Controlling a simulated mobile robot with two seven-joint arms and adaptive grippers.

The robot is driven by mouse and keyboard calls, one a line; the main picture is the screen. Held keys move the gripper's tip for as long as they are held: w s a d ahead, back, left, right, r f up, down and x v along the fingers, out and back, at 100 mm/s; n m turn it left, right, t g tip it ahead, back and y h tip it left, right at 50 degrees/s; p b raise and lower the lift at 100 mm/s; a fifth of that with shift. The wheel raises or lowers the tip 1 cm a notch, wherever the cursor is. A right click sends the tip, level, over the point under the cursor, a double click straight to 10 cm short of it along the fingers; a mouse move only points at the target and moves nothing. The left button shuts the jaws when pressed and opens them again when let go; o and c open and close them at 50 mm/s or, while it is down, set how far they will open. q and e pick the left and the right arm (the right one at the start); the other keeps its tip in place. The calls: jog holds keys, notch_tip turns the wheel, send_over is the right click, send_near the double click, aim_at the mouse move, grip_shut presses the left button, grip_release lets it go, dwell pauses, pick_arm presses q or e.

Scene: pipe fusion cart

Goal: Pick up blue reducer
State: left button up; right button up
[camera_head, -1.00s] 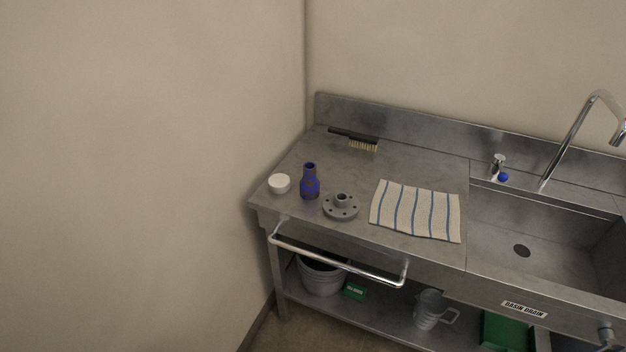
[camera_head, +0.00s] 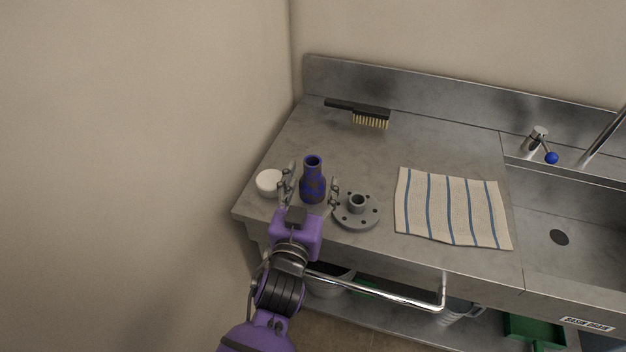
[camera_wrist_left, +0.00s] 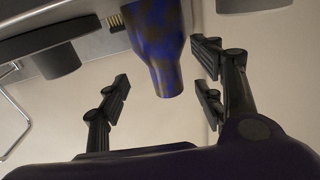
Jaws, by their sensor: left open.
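The blue reducer (camera_head: 313,182) is a bottle-shaped fitting, mottled blue and grey, with a narrow open neck on top. It stands upright on the steel counter, between the white round cap and the grey flange. My left gripper (camera_head: 311,186) is open, with one finger on each side of the reducer. In the left wrist view the reducer (camera_wrist_left: 160,45) shows between the two spread fingers (camera_wrist_left: 163,92). I cannot tell whether either finger touches it. My right gripper is not in view.
A white cap (camera_head: 269,182) sits close to the left finger. A grey flange (camera_head: 357,211) sits close to the right finger. A striped towel (camera_head: 452,208) and a brush (camera_head: 360,112) lie on the counter (camera_head: 420,140). A metal rail (camera_head: 390,299) runs along the front; the sink is at right.

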aim_at(313, 178)
pick_arm(q)
jog(key=x, duration=0.3)
jog(key=shift+w, duration=0.45)
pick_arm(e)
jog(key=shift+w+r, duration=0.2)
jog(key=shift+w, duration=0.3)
pick_arm(q)
jog(key=c, duration=1.3)
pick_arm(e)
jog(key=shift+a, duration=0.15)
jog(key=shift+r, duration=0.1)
